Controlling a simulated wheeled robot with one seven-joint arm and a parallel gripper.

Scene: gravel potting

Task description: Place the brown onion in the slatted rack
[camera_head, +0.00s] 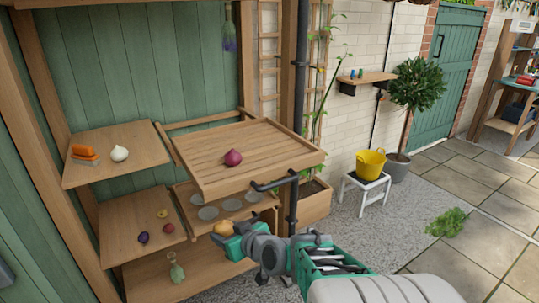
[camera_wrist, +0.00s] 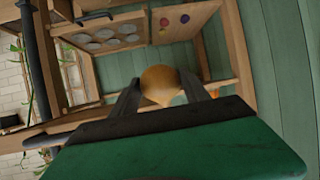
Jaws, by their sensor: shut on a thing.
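The brown onion (camera_head: 223,228) is between the fingers of my gripper (camera_head: 228,237), which is shut on it. In the wrist view the onion (camera_wrist: 160,80) shows between the two dark fingers of the gripper (camera_wrist: 160,94). The slatted rack (camera_head: 205,172) is a wooden tray with slats and a raised rim, up and to the right of the onion in the head view. A red onion (camera_head: 233,157) lies on its slats. My gripper is lower than the rack, near the front of the lower shelves.
A board with round discs (camera_head: 208,212) lies under the rack. A glass bottle (camera_head: 177,271) stands low down.

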